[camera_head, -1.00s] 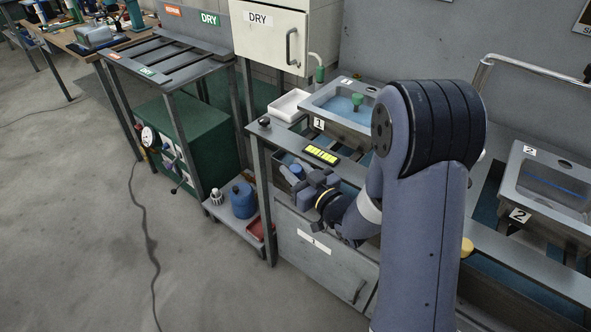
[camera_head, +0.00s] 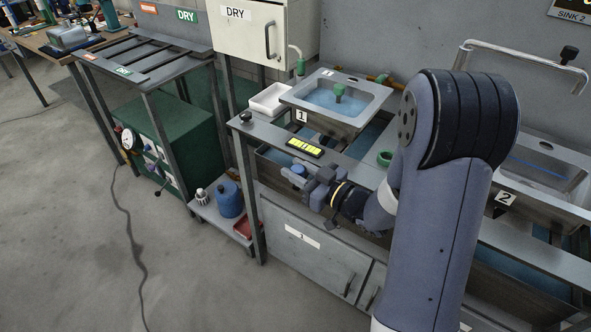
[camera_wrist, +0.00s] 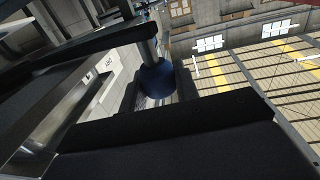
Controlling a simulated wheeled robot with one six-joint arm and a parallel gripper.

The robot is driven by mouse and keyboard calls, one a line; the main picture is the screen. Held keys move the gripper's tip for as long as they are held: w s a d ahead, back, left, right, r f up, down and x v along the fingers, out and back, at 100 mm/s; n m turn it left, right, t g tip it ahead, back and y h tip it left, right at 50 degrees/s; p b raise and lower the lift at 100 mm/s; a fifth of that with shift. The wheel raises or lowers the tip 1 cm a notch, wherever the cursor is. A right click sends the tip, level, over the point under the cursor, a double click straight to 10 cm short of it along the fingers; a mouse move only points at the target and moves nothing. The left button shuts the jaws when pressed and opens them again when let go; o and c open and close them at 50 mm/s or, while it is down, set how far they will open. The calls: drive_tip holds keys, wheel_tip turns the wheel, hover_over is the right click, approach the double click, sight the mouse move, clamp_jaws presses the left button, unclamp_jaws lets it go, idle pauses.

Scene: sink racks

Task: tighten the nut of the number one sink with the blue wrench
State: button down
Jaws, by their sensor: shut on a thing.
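My gripper (camera_head: 302,178) is at the front of the number one sink's stand, below the front rail. It is shut on a blue, round-ended tool, which I take to be the blue wrench (camera_head: 298,169). In the wrist view the blue end (camera_wrist: 158,80) sits between the dark jaws, with a grey shaft running from it. The number one sink (camera_head: 302,98) is a steel basin with a blue inside and a green knob (camera_head: 338,91). It is behind and above my gripper. The nut cannot be made out, and the space under the basin is mostly hidden.
A green ring (camera_head: 385,158) lies right of the basin. A white tray (camera_head: 268,104) is left of it. The number two sink (camera_head: 556,170) is at right. Open floor lies at left.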

drive_tip(key=c, duration=1.1)
unclamp_jaws()
drive_tip(key=v, duration=1)
drive_tip(key=shift+s+d+b, duration=0.3)
drive_tip(key=shift+b, duration=0.1)
drive_tip(key=x, duration=1.1)
drive_tip(key=shift+p, duration=0.4)
drive_tip(key=shift+s+d, duration=0.1)
